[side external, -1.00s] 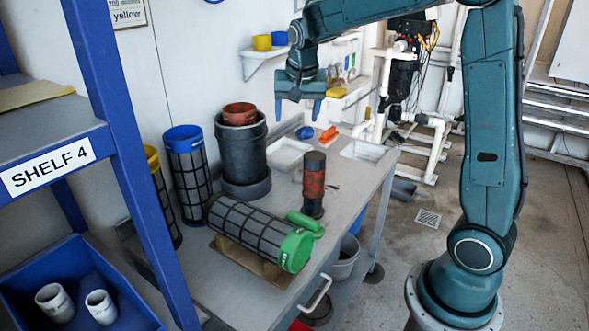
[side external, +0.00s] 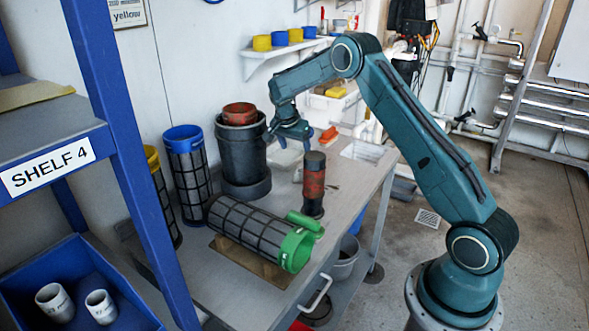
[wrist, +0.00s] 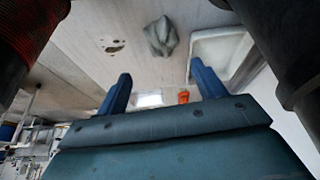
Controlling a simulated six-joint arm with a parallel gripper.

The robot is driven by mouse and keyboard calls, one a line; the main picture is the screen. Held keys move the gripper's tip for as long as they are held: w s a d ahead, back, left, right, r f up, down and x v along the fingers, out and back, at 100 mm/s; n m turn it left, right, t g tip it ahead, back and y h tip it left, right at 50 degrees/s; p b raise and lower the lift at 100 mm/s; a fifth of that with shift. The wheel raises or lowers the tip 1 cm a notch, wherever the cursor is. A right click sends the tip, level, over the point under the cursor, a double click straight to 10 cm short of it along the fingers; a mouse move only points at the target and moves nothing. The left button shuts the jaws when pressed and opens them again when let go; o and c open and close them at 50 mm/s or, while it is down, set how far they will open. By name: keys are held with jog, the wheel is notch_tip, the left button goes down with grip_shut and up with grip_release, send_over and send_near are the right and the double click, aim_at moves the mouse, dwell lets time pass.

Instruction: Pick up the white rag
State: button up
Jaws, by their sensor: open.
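The rag (wrist: 161,36), a small crumpled greyish-white cloth, lies on the worktable near the top middle of the wrist view. I cannot make it out in the side view. My gripper (side external: 289,140) hangs above the table between the black bucket and the red-and-black cylinder. In the wrist view my gripper (wrist: 160,68) has its two blue fingers spread wide with nothing between them. The rag appears beyond the fingertips, roughly in line with the gap, and apart from them.
The black bucket (side external: 241,157) and the red-and-black cylinder (side external: 313,186) stand close on either side. A white tray (wrist: 220,53) lies beside the rag. A green-capped mesh filter (side external: 250,230) lies across the table front. An orange object (side external: 329,135) is at the back.

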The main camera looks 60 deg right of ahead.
aim_at(302, 171)
jog(key=shift+d+f, duration=0.2)
jog(key=shift+f, duration=0.1)
jog(key=shift+f, duration=0.1)
jog(key=shift+x, duration=4.15)
jog(key=shift+d, duration=0.1)
jog(key=shift+f, duration=0.2)
jog(key=shift+x, duration=2.4)
jog(key=shift+w+d, duration=0.15)
jog(key=shift+c, duration=0.2)
jog(key=c, duration=0.7)
